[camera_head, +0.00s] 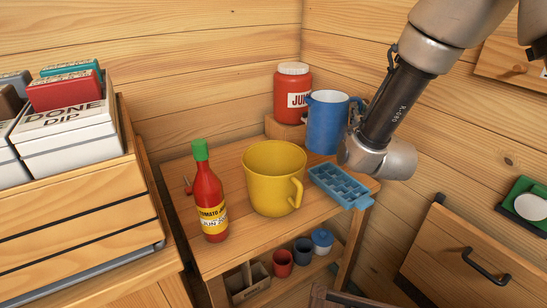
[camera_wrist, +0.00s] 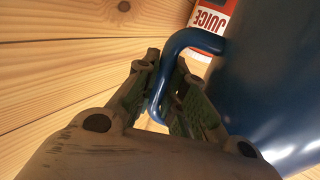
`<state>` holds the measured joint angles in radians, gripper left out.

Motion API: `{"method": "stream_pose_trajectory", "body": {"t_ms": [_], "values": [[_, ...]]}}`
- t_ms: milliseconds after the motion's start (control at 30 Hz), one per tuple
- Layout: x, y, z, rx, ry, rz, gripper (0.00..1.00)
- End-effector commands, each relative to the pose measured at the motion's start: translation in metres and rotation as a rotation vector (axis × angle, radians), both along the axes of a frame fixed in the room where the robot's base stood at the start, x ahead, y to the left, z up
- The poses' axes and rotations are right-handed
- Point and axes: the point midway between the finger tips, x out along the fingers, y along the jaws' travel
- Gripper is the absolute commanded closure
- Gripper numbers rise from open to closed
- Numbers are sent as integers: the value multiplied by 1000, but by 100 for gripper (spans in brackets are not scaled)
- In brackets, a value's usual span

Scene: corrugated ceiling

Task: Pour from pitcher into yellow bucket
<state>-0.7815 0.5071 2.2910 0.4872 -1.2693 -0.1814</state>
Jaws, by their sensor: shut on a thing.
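The blue pitcher (camera_head: 325,126) is upright at the back right of the small wooden table, behind and to the right of the yellow bucket. I cannot tell whether its base touches the table. The yellow bucket (camera_head: 268,178), a mug-like vessel with a handle on its right, stands upright mid-table. In the wrist view my gripper (camera_wrist: 166,72) has its fingers on either side of the pitcher's handle (camera_wrist: 196,38) and is shut on it. The pitcher's body (camera_wrist: 270,75) fills the right of that view. In the head view my arm hides most of the gripper. The pitcher's contents are hidden.
A red juice jar (camera_head: 292,93) stands behind on a wooden block. Small cups sit on the lower shelf. Wooden walls close off the back.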

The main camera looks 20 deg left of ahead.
Motion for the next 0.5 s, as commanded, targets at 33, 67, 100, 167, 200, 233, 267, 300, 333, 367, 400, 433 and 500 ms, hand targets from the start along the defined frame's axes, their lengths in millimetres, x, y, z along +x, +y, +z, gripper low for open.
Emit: {"method": "stream_pose_trajectory", "body": {"t_ms": [33, 67, 100, 167, 200, 233, 267, 300, 333, 367, 400, 433, 500], "values": [[0, 1, 4, -7, -10, 0, 100], [-1, 2, 5, -16, -15, 1, 100], [-1, 3, 8, -29, -22, 1, 100], [-2, 4, 12, -50, -36, 1, 100], [-2, 5, 15, -68, -46, 1, 100], [-3, 6, 17, -81, -53, 1, 100], [-3, 7, 19, -94, -59, 1, 100], [-4, 8, 22, -113, -70, 1, 100], [-4, 9, 24, -125, -77, 1, 100], [-5, 9, 25, -140, -84, 1, 100], [-6, 11, 23, -159, -91, 1, 100], [-6, 12, 22, -173, -98, 1, 100], [-8, 15, 22, -202, -117, 1, 100]]}}
